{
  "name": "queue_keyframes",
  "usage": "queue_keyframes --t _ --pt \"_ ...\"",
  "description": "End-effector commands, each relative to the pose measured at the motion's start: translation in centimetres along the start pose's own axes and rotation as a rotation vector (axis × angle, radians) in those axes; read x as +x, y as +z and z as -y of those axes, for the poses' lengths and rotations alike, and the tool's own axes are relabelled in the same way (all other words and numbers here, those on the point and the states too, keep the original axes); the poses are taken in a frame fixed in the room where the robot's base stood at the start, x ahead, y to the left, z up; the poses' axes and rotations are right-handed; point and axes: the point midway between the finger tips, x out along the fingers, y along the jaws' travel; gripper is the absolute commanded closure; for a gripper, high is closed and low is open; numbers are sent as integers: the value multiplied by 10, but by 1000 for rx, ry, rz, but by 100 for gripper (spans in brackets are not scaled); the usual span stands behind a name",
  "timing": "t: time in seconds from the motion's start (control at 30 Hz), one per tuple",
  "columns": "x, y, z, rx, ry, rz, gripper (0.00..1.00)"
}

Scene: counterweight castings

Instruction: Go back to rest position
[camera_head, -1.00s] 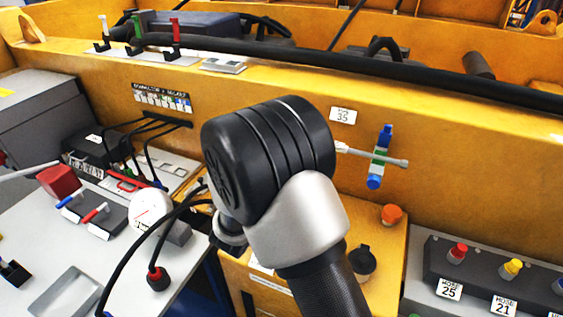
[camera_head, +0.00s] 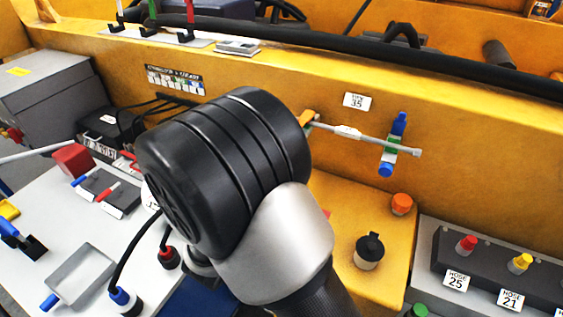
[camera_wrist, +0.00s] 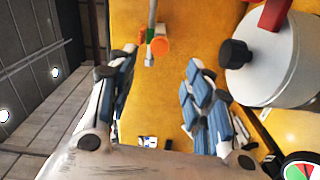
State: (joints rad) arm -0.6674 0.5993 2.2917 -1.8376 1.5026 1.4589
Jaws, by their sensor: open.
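My gripper (camera_wrist: 158,85) shows in the wrist view with its two blue-padded fingers spread apart. It is open, and nothing is between the fingers. In the head view my arm's black and silver joint fills the middle and hides the gripper and part of the bench.
A grey bench (camera_head: 120,225) with an open tray (camera_head: 80,275) and handles is at left. The yellow casting wall (camera_head: 460,140) carries a grey rod with a blue and green valve (camera_head: 392,145). A hose block (camera_head: 490,255) stands at right. An orange knob (camera_head: 401,204) and black cap (camera_head: 369,250) are near my arm.

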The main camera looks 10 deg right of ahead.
Motion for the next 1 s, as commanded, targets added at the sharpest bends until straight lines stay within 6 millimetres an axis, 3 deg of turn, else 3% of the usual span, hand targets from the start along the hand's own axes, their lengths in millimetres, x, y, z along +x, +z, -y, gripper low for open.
queue_keyframes --t 0.57,0.67,0.77,0.87,1.0 --pt "-7 0 0 0 1 1 54" --pt "-4 9 -6 1 -4 32 54" --pt "5 39 -23 -3 -27 144 54" --pt "10 97 -47 1 -103 345 54" --pt "-10 185 -66 48 -307 627 54"
